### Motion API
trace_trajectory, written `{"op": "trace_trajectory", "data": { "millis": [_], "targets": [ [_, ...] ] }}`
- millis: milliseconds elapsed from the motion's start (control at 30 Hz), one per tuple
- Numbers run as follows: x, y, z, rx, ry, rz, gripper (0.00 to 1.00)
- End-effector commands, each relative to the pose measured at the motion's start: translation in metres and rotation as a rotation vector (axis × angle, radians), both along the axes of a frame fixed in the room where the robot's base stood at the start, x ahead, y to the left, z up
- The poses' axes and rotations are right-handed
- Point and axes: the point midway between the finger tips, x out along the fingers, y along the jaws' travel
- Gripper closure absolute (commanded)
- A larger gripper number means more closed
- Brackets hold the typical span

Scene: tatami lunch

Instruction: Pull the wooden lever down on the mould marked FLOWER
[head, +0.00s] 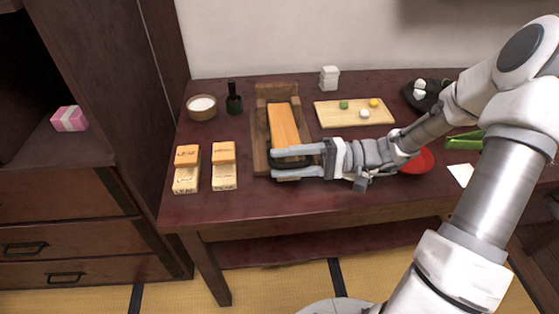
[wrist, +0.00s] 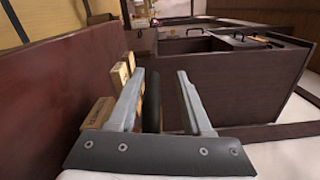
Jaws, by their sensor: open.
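A wooden mould press with an orange-brown lever board (head: 285,124) in a darker wooden frame (head: 259,140) stands mid-left on the table. My gripper (head: 274,163) is at the front end of this press, fingers pointing left, open. A dark rounded piece shows between the fingers in both views; in the wrist view the dark piece (wrist: 152,100) lies nearer the left finger. I cannot tell whether it is the lever's end or touches a finger. My gripper also shows in the wrist view (wrist: 163,76). No FLOWER mark is readable on the press.
Lettered wooden blocks, a left pair (head: 186,156) and a right pair (head: 223,152), lie left of the press. Behind them are a bowl (head: 201,107) and dark bottle (head: 234,104). A board with sweets (head: 335,118) and a red dish (head: 418,162) are to the right.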

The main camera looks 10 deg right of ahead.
Motion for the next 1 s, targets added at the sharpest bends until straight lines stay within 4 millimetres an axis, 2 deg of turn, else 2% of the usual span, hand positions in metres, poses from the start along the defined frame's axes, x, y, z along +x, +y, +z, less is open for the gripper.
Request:
{"op": "trace_trajectory", "data": {
  "millis": [400, 600, 800, 1000],
  "targets": [
    [0.000, -0.099, 0.002, 0.000, 0.001, -0.004, 0.50],
    [0.000, -0.138, 0.001, 0.000, 0.001, -0.002, 0.50],
    [0.000, -0.159, 0.000, -0.001, 0.002, -0.001, 0.50],
    [0.000, -0.162, -0.001, 0.000, 0.003, 0.000, 0.50]
  ]
}}
